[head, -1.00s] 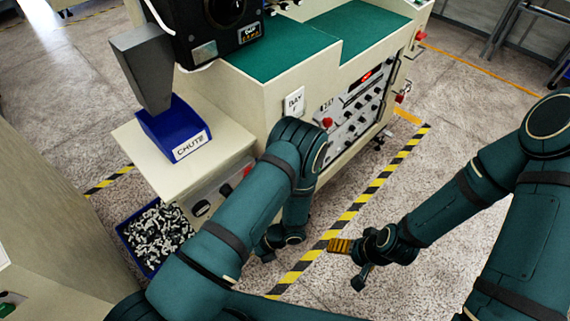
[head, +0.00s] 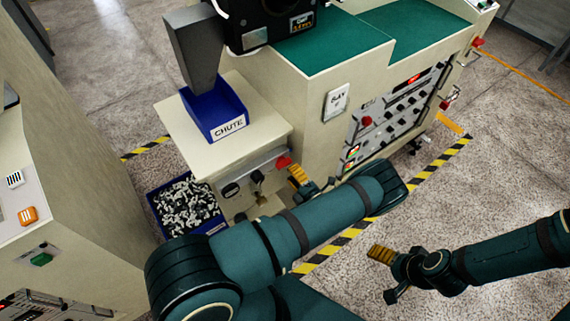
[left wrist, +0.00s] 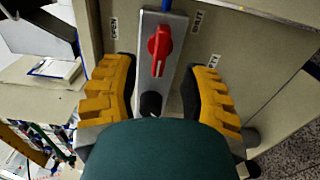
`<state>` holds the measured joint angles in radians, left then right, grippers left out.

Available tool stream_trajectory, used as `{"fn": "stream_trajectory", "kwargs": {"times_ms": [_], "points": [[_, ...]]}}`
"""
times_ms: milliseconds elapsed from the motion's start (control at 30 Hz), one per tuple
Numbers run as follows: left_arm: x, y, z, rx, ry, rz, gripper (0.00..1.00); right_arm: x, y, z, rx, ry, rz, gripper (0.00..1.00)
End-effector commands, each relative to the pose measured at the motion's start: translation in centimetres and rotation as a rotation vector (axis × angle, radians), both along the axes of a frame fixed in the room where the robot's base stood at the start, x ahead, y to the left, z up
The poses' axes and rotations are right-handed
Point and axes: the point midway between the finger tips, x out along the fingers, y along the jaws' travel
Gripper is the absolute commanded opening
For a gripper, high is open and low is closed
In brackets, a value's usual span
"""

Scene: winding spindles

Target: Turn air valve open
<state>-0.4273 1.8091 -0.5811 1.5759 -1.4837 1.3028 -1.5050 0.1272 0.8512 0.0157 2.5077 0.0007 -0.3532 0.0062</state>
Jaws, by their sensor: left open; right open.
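The air valve has a red handle (left wrist: 159,45) on a grey plate (left wrist: 174,78), with a blue line at its upper end. The handle lies roughly along the plate in the left wrist view. The red handle also shows in the head view (head: 283,161), on the front of the chute cabinet. My left gripper (left wrist: 162,78) is open, its yellow fingers on either side of the plate and apart from the handle. In the head view my left gripper (head: 297,179) is partly hidden by my arm. My right gripper (head: 383,274) is open and empty above the floor.
A blue chute tray (head: 215,112) sits on the cabinet top (head: 262,110). A blue bin (head: 160,213) of small parts stands on the floor below. A control panel (head: 398,104) is to the right.

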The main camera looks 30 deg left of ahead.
Motion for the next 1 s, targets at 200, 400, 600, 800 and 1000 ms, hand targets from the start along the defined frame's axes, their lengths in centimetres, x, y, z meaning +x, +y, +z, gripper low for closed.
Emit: {"fn": "stream_trajectory", "kwargs": {"times_ms": [200, 400, 600, 800, 1000], "points": [[1.3, 3.4, 0.0, 0.000, -0.001, 0.003, 0.45, 0.0, 0.0, -0.1, 0.000, 0.001, 0.000, 0.88], [1.9, 4.7, 0.0, -0.001, 0.000, 0.002, 0.45, -0.1, 0.0, -0.2, 0.000, 0.002, 0.001, 0.88], [2.0, 5.0, 0.0, -0.001, 0.000, 0.001, 0.45, -0.1, 0.0, -0.2, 0.000, 0.002, 0.001, 0.88], [2.0, 4.9, 0.0, -0.001, 0.000, 0.001, 0.23, -0.1, 0.0, -0.2, 0.000, 0.002, 0.001, 0.88], [2.0, 4.9, 0.0, -0.001, 0.000, 0.001, 0.00, -0.1, 0.0, -0.2, 0.000, 0.002, 0.001, 0.88]]}}
